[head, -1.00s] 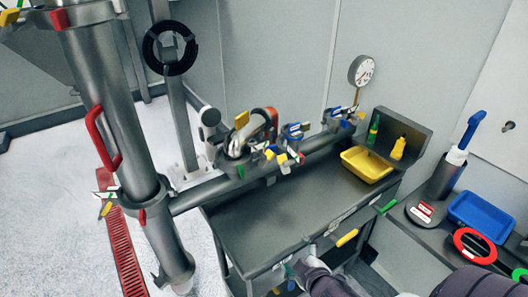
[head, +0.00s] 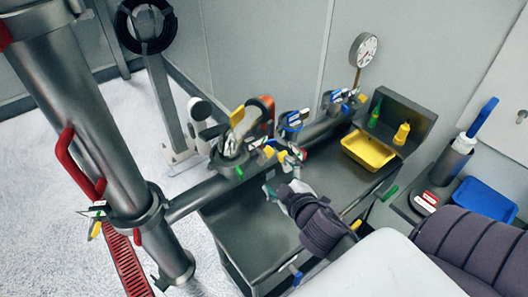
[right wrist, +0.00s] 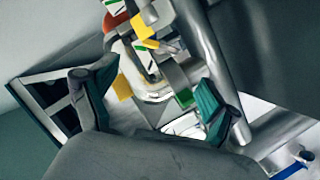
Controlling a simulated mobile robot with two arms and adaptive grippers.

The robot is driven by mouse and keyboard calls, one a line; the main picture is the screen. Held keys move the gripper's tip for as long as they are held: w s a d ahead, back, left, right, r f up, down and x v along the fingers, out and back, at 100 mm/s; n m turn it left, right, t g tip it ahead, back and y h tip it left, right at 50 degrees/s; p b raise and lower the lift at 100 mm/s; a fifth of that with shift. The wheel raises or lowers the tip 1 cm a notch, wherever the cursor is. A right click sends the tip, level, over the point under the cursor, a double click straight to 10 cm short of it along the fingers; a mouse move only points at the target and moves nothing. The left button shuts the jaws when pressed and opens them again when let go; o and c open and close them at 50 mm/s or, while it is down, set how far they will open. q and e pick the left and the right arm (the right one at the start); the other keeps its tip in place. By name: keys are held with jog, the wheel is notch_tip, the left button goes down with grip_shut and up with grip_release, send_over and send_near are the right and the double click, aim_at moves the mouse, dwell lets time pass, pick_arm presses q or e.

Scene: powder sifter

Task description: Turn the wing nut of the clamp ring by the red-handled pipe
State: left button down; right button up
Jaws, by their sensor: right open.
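The thick upright pipe (head: 70,92) with a red handle (head: 68,172) stands at the left of the head view. A metal clamp ring (head: 148,208) goes around it below the handle. A small white, green and yellow piece (head: 96,215) sits at the ring's left; I cannot tell if it is the wing nut. My right gripper (head: 277,188) is open over the bench, well right of the ring. In the right wrist view my right gripper (right wrist: 155,95) has its fingers wide apart with nothing held; fittings show beyond them. My left gripper is out of view.
A horizontal pipe (head: 195,199) with several clamps and coloured tags runs right from the upright pipe. The bench (head: 232,232) bears a yellow tray (head: 368,152). A blue tray (head: 485,200) and a gauge (head: 363,48) are at the right. Floor at the left is open.

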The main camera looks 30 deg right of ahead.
aim_at(265, 157)
jog(key=p+x, duration=0.1)
jog(key=x, duration=0.5)
jog(key=shift+w+r, duration=0.1)
jog(key=shift+w, duration=0.2)
jog(key=p+x, duration=0.1)
jog(key=x, duration=0.2)
jog(key=shift+w, duration=0.1)
jog(key=shift+w+d, duration=0.1)
jog(key=shift+w, duration=0.15)
jog(key=shift+w+f, duration=0.15)
jog(key=shift+f, duration=0.15)
jog(key=c, duration=1.2)
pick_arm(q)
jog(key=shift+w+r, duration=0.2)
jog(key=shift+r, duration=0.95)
pick_arm(e)
jog(key=shift+o, duration=0.2)
